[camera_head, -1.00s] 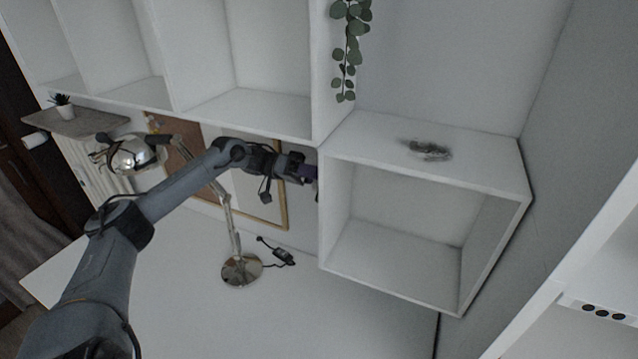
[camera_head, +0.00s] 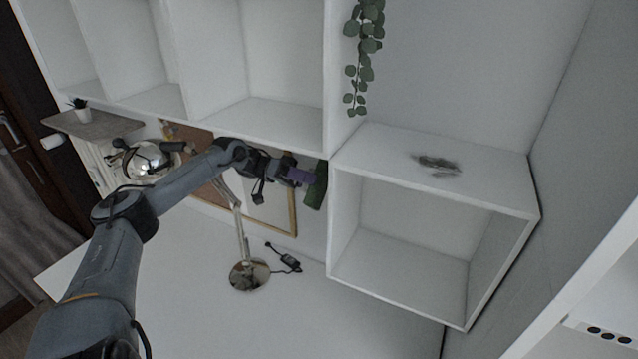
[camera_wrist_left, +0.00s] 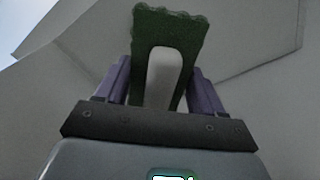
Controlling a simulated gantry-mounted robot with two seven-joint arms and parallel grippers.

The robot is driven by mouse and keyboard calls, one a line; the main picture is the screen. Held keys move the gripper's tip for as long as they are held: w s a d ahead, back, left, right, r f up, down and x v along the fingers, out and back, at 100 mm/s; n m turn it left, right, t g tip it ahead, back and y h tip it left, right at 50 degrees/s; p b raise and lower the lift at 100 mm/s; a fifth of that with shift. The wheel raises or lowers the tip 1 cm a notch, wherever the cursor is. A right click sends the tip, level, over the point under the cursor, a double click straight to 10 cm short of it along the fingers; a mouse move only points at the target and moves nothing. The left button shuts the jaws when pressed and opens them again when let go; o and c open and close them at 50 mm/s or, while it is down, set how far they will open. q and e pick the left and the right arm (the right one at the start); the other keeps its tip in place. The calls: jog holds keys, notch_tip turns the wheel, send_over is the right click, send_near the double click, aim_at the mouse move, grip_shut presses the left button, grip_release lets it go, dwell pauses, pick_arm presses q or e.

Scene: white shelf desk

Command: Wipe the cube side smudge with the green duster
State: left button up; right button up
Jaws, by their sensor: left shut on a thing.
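My left gripper (camera_head: 303,177) is shut on the green duster (camera_head: 315,187), just left of the white cube's left side in the head view. In the left wrist view, the duster (camera_wrist_left: 187,37) shows its green fuzzy pad and pale handle between the two purple fingers of the gripper (camera_wrist_left: 163,88). The white open-fronted cube (camera_head: 415,285) sits under the shelves at the right. A dark grey smudge (camera_head: 436,163) lies on the face of the cube that shows uppermost in the head view. The duster is apart from the smudge. My right gripper is not in view.
A hanging plant (camera_head: 362,60) trails down just above the cube. A desk lamp (camera_head: 248,274) stands left of the cube with a black cable piece (camera_head: 287,260) beside it. A framed board (camera_head: 270,205) is behind my left arm. The desk's front is clear.

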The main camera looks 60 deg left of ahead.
pick_arm(q)
jog(key=shift+s+a, duration=0.1)
jog(key=shift+a, duration=0.05)
jog(key=v, duration=0.3)
dwell(0.6)
